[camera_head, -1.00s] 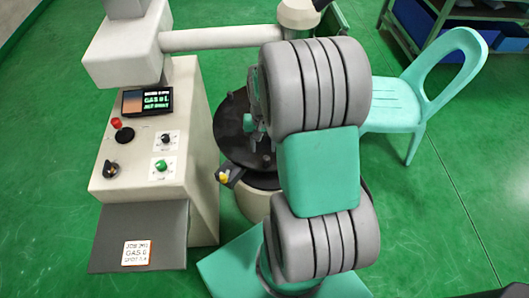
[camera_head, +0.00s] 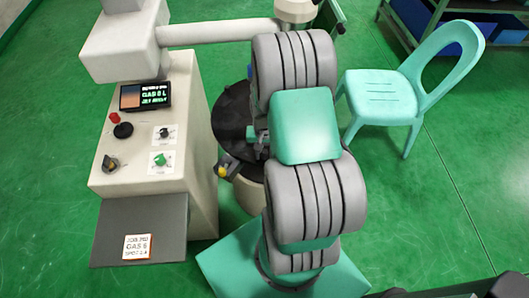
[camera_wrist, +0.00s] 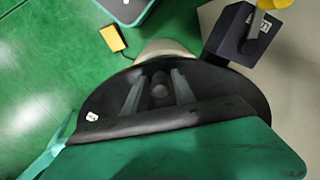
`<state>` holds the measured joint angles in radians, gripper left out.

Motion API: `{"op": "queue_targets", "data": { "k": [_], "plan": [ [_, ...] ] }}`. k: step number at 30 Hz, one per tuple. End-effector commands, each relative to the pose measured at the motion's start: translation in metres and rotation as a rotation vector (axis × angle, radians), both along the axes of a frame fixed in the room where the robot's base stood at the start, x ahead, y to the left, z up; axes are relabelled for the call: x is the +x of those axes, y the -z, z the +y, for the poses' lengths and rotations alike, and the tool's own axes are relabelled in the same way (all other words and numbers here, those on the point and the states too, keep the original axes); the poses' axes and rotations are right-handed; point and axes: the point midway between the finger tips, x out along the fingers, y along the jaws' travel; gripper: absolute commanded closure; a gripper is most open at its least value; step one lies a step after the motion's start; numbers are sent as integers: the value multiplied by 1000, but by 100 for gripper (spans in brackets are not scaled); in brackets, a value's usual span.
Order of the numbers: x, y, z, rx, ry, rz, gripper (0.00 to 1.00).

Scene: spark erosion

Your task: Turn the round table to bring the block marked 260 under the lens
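The dark round table (camera_head: 232,112) stands right of the machine's cabinet, largely covered by my arm. In the wrist view its dark top (camera_wrist: 245,92) fills the middle. My gripper (camera_wrist: 158,86) shows there as two grey fingers standing apart over the table, with a dark rounded knob (camera_wrist: 160,90) between them; contact cannot be told. A small white tag (camera_wrist: 92,117) lies at the table's left edge. No block marked 260 can be made out. The pale lens head (camera_head: 296,10) is at the top of the head view, at the end of the horizontal arm.
A dark box with a yellow knob (camera_head: 222,171) sits beside the table; it also shows in the wrist view (camera_wrist: 238,38). The cabinet (camera_head: 185,130) with screen and knobs stands left. A turquoise chair (camera_head: 385,95) stands right. A green panel (camera_wrist: 190,152) covers the lower wrist view.

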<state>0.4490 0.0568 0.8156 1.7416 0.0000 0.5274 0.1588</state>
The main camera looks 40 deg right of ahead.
Motion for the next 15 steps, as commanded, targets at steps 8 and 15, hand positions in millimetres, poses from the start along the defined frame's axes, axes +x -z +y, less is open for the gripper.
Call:
{"op": "queue_targets", "data": {
  "k": [8,15],
  "plan": [
    [0,0,0,0,0,0,92],
    [0,0,0,0,0,0,100]
  ]
}}
